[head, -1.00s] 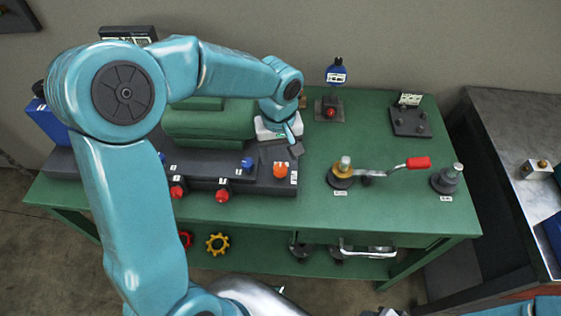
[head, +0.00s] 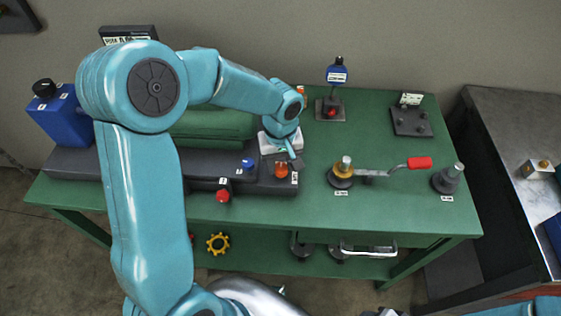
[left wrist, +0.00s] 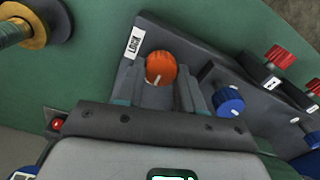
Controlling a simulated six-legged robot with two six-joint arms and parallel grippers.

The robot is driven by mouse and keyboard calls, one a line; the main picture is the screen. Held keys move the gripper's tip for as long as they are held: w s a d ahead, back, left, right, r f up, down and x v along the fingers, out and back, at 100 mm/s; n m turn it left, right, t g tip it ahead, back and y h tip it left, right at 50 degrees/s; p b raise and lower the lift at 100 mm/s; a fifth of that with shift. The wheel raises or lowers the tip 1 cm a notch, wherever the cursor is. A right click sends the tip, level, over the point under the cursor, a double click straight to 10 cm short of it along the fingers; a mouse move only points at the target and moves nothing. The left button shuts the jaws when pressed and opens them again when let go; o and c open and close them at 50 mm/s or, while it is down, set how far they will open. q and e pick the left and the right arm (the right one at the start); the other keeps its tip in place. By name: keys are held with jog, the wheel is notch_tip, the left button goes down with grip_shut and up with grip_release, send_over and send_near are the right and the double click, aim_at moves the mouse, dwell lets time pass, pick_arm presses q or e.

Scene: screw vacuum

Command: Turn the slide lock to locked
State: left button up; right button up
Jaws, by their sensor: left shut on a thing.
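The slide lock's orange knob (head: 281,172) sits at the right end of the dark grey machine base (head: 240,178). In the left wrist view the orange knob (left wrist: 160,67) carries a white pointer mark and stands beside a white LOCK label (left wrist: 134,43). My left gripper (head: 289,158) reaches down to the knob from above. In the left wrist view its two fingers (left wrist: 160,85) are on either side of the knob, shut on it. The fingertips are partly hidden in the head view. My right gripper is not in view.
A blue knob (head: 248,163) and a red knob (head: 223,193) are left of the orange one. A yellow-collared post (head: 343,170) with a red-handled crank (head: 419,163) stands to the right. The green bench top (head: 300,210) is clear in front.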

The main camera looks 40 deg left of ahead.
aim_at(282, 167)
pick_arm(q)
jog(key=m+b, duration=0.1)
jog(key=m, duration=0.2)
jog(key=shift+m, duration=0.3)
jog(key=m, duration=0.4)
jog(key=shift+w+d+m, duration=0.1)
jog(key=shift+d+m, duration=0.05)
jog(key=shift+m, duration=0.15)
jog(key=m, duration=0.4)
jog(key=shift+r+m, duration=0.1)
jog(key=shift+m, duration=0.2)
jog(key=shift+d+m+p, duration=0.15)
jog(key=shift+m+p, duration=0.25)
jog(key=shift+m, duration=2.1)
jog(key=o, duration=1.1)
jog(key=shift+c, duration=0.2)
notch_tip(282, 167, up, 16)
jog(key=shift+r+p, duration=0.2)
jog(key=shift+p, duration=0.15)
